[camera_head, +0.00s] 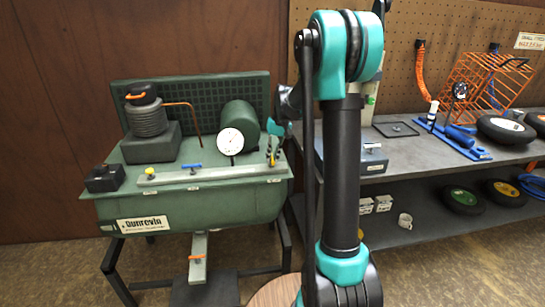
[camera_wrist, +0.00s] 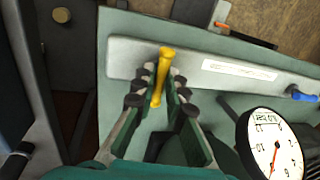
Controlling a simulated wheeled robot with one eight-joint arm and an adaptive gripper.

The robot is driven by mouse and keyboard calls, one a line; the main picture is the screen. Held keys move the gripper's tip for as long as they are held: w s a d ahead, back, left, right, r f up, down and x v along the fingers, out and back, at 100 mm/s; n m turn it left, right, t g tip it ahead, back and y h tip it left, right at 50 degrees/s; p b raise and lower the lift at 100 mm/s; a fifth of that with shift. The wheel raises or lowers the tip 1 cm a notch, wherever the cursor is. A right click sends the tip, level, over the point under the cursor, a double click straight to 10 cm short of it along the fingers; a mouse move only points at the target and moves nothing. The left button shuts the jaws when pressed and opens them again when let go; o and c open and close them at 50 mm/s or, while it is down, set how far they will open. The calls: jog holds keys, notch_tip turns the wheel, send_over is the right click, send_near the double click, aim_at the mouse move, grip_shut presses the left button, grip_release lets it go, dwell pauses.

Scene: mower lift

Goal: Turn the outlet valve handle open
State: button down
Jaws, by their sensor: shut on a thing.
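The yellow valve handle (camera_wrist: 165,62) stands on the grey rail (camera_wrist: 135,58) of the green compressor (camera_head: 200,207). In the wrist view my gripper (camera_wrist: 159,98) has its two fingers shut on either side of the handle, with its end sticking out beyond them. The handle runs nearly along the line of the fingers, slightly tilted, and crosses the rail. In the head view my gripper (camera_head: 273,152) is at the right end of the compressor, small and partly dark against it. The handle's base is hidden by the fingers.
A pressure gauge (camera_head: 230,141) stands close to the left of my gripper, and a blue handle (camera_head: 193,167) lies further left on the rail. A shelf unit (camera_head: 405,158) with wheels and an orange wire basket (camera_head: 490,82) stands right. My arm hides part of it.

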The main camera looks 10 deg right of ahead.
jog(key=c, duration=1.6)
grip_release()
jog(key=shift+o, duration=0.2)
notch_tip(320, 180, up, 12)
jog(key=d, duration=0.2)
jog(key=shift+d+f, duration=0.15)
jog(key=shift+d, duration=0.05)
jog(key=s+f+t, duration=0.1)
jog(key=s+f, duration=0.5)
jog(key=s, duration=0.4)
jog(key=s+f+t+h, duration=0.1)
jog(key=s+f, duration=0.5)
jog(key=s, duration=0.4)
jog(key=s+d+f+t+h, duration=0.1)
jog(key=s+f+t, duration=0.1)
jog(key=s+f, duration=0.4)
jog(key=s, duration=0.4)
jog(key=shift+s+f, duration=0.25)
jog(key=shift+f, duration=0.1)
